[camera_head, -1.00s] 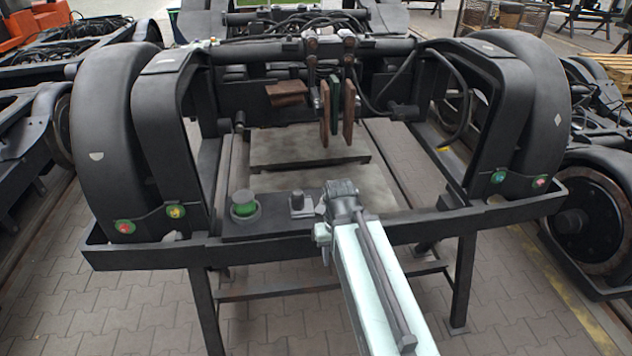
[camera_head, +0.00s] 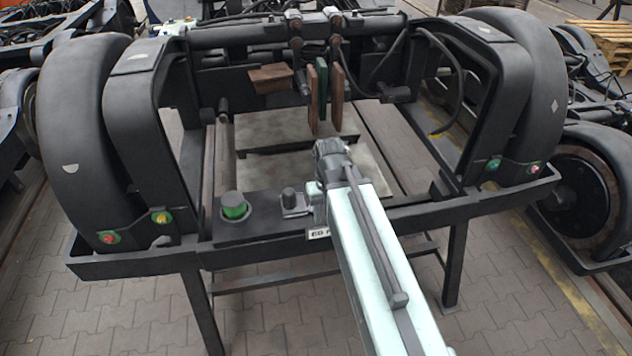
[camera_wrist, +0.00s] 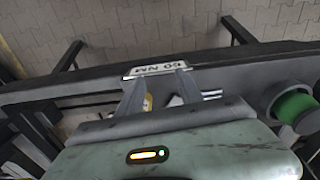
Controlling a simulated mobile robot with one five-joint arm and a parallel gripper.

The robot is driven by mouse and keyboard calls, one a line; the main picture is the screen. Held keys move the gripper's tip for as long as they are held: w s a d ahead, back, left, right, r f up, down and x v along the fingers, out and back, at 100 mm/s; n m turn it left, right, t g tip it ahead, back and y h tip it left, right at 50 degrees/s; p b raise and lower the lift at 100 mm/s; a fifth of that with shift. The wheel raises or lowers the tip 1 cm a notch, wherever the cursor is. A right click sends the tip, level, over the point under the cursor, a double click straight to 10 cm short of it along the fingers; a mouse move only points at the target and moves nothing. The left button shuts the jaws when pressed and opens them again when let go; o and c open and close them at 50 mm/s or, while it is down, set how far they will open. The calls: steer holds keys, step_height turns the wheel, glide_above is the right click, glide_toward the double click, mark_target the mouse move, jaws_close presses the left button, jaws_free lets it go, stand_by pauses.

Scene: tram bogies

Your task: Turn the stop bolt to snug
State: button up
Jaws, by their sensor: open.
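My gripper (camera_head: 316,212) hangs from the arm at the frame's front beam (camera_head: 400,222). In the wrist view its two fingers (camera_wrist: 157,77) stand apart, with nothing seen held between them. A white plate lettered "60 NM" (camera_wrist: 160,68) lies just past the fingertips; it also shows on the beam's front face in the head view (camera_head: 320,233). A small dark post on a square base (camera_head: 291,200) stands left of my gripper and may be the stop bolt. A yellow part (camera_wrist: 148,102) shows beside one finger. I cannot tell whether any bolt sits under the gripper.
A green-topped round fitting (camera_head: 234,207) stands left of the post; it is at the right in the wrist view (camera_wrist: 293,106). Large dark guards flank the frame. Brown and green pads (camera_head: 322,90) hang behind. Paved floor (camera_head: 270,330) is open in front.

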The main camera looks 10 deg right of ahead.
steer(key=w+r+n+p, duration=0.1)
steer(key=w+r+p, duration=0.25)
steer(key=r, duration=0.35)
steer(key=w+n, duration=0.1)
steer(key=w, duration=0.1)
steer(key=w+f+n, duration=0.1)
steer(key=w, duration=0.2)
steer(key=w+n, duration=0.1)
steer(key=w, duration=0.1)
steer(key=shift+w+d+f+n, duration=0.1)
steer(key=shift+w+f+n, duration=0.2)
steer(key=shift+n, duration=0.1)
steer(key=shift+w+n, duration=0.3)
steer(key=shift+w, duration=0.05)
step_height(320, 180, down, 8)
steer(key=b, duration=0.8)
steer(key=shift+s, duration=0.1)
steer(key=shift+r, duration=0.1)
